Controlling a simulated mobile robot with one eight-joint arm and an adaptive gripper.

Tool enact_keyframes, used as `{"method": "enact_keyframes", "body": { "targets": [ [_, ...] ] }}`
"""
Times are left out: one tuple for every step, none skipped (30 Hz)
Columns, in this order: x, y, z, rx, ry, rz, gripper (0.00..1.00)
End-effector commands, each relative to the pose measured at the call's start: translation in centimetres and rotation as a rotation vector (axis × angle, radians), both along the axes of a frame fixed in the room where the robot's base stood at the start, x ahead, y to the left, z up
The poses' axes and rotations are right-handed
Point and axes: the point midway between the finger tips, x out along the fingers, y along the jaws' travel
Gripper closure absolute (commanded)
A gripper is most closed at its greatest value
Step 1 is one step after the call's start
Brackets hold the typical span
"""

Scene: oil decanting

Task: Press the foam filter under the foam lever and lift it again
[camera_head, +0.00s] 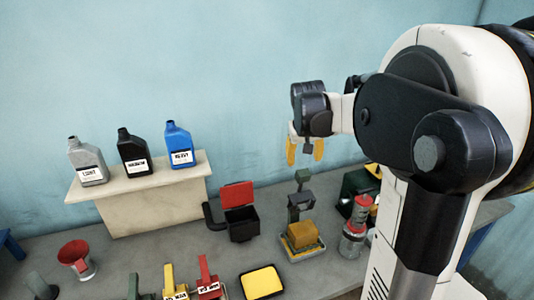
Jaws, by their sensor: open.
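The foam filter looks to be the yellow-brown block (302,234). It sits in a shallow pale-rimmed tray right of the middle of the table. The foam lever looks to be the dark upright part (300,200) just behind and above the block, with a green-grey block-shaped top (303,175). I cannot tell whether it touches the foam.
Grey, black and blue bottles (179,144) stand on a raised shelf (80,192) at the left. A black container with a red lid (237,196) is left of the foam. A red-and-clear canister (355,225) stands close right. A yellow-topped black tray (262,282) and red and yellow tools are in front.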

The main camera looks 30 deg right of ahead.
Motion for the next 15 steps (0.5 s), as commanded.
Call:
{"method": "enact_keyframes", "body": {
  "targets": [
    [0.2,-0.3,-0.5,0.000,0.001,-0.001,0.44],
    [0.2,-0.4,-0.8,0.000,0.001,-0.001,0.44],
    [0.4,-0.5,-1.4,0.000,0.001,-0.001,0.44],
    [0.5,-0.6,-1.8,0.000,0.001,-0.001,0.44],
    [0.7,-0.7,-2.4,0.001,0.001,-0.001,0.44],
    [0.9,-0.9,-3.1,0.001,0.001,-0.001,0.44],
    [1.1,-1.1,-3.7,0.000,0.000,-0.001,0.44],
    [1.3,-1.3,-4.3,0.000,0.000,-0.001,0.44],
    [1.5,-1.5,-5.1,0.000,0.000,-0.001,0.44],
    [1.7,-1.7,-5.6,0.000,0.000,-0.001,0.44],
    [1.9,-1.9,-6.2,0.000,0.000,-0.001,0.44],
    [2.1,-2.1,-6.8,0.000,0.000,-0.001,0.44],
    [2.2,-2.2,-7.3,0.000,0.000,-0.001,0.44],
    [2.3,-2.4,-7.7,0.000,0.000,-0.001,0.44],
    [2.5,-2.5,-8.3,0.000,0.000,-0.001,0.44]
  ]
}}
